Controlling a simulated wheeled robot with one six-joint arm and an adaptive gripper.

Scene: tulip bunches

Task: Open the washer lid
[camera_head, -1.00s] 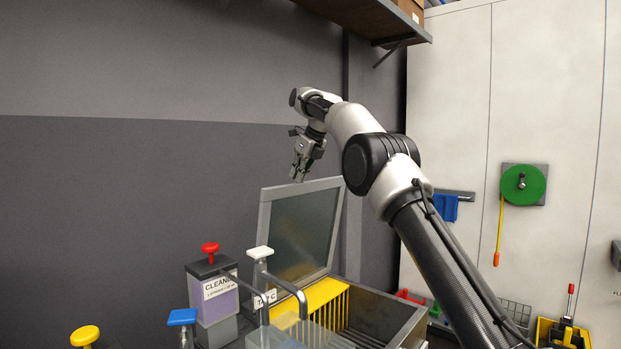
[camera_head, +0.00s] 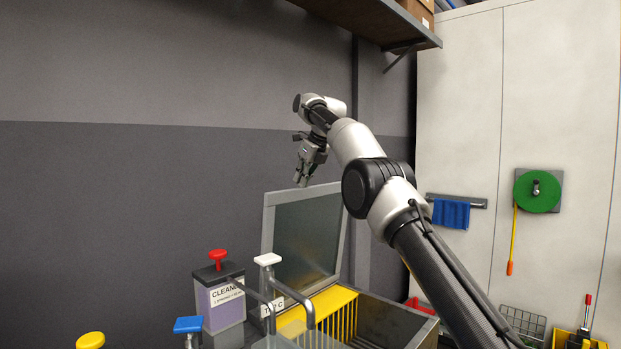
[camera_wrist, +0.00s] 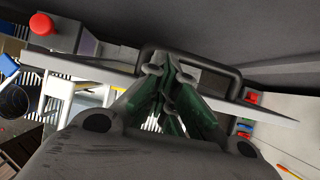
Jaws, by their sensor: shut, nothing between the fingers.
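The washer lid (camera_head: 308,236), a grey-framed panel with a dark translucent middle, stands raised and leaning back at the rear of the washer (camera_head: 395,318). In the wrist view the lid's edge and a dark bar handle (camera_wrist: 205,62) lie just beyond my fingers. My gripper (camera_head: 303,183) is above the lid's top edge in the head view, pointing down. Its fingers (camera_wrist: 170,75) are together with nothing between them. Whether they touch the lid I cannot tell. The washer's inside shows a yellow slotted rack (camera_head: 335,305).
A cleaner dispenser with a red knob (camera_head: 218,256) and taps with a white knob (camera_head: 267,260) and blue knob (camera_head: 188,325) stand left of the washer. A wooden shelf (camera_head: 375,22) overhangs above. A blue cloth (camera_head: 452,214) and green reel (camera_head: 537,191) hang on the right wall.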

